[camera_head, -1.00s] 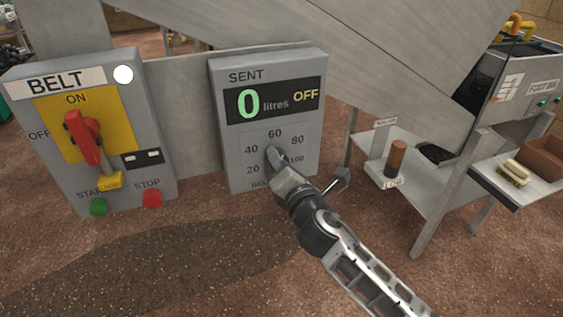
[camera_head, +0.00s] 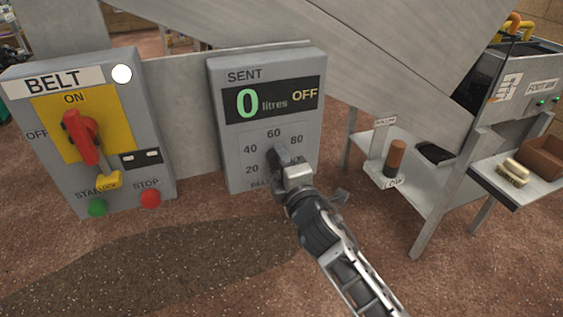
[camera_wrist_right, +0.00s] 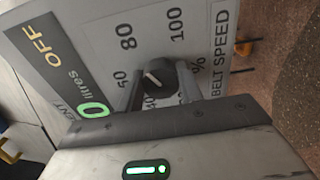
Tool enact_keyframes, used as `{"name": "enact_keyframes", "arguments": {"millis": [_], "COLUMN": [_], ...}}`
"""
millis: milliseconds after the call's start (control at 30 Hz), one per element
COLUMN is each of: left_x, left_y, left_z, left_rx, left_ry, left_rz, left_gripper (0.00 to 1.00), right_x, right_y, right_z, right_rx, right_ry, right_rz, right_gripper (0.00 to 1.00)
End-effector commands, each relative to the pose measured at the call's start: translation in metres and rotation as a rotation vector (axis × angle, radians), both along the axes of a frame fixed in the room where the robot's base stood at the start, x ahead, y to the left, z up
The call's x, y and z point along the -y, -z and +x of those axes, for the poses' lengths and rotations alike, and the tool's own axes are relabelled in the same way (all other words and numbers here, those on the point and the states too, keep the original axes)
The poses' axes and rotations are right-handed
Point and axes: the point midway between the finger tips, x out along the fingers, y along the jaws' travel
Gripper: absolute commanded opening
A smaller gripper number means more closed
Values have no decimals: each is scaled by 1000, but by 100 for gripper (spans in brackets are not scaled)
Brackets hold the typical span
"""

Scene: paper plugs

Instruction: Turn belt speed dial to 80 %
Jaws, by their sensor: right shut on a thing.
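The belt speed dial is a small black knob (camera_wrist_right: 163,78) with a white pointer mark, on a grey panel marked 20 to 100. In the right wrist view the mark leans up and left, roughly between the 60 and the 80; its exact reading is hard to tell. My right gripper (camera_wrist_right: 160,88) is shut on the knob, one finger on each side. In the head view the right gripper (camera_head: 283,158) covers most of the dial and part of the BELT SPEED label. My left gripper is not in view.
The dial's box (camera_head: 218,130) reads 0 litres and OFF. To its left stands the BELT box (camera_head: 160,105) with a red switch lever (camera_head: 82,135), a green button (camera_head: 97,207) and a red button (camera_head: 150,198). Metal shelving (camera_head: 425,190) stands to the right.

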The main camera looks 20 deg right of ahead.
Motion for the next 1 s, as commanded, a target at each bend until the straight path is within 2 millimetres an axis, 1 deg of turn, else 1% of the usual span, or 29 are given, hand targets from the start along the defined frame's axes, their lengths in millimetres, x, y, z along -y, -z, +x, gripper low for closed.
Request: {"name": "enact_keyframes", "arguments": {"millis": [500, 533, 600, 867, 1000], "left_x": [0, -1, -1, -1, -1], "left_y": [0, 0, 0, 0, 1], "left_z": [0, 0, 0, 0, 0], "left_rx": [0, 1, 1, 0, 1], "left_ry": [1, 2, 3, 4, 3], "left_rz": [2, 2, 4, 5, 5], "left_gripper": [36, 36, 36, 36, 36], "right_x": [1, 1, 1, 0, 0], "right_y": [1, 1, 1, 0, 1], "right_z": [0, 0, 0, 0, -9], "right_rx": [-2, -2, -2, -2, -2], "right_ry": [1, 1, 1, 1, 0], "right_rz": [19, 19, 19, 18, 18], "right_gripper": [14, 42, 58, 58, 58]}}
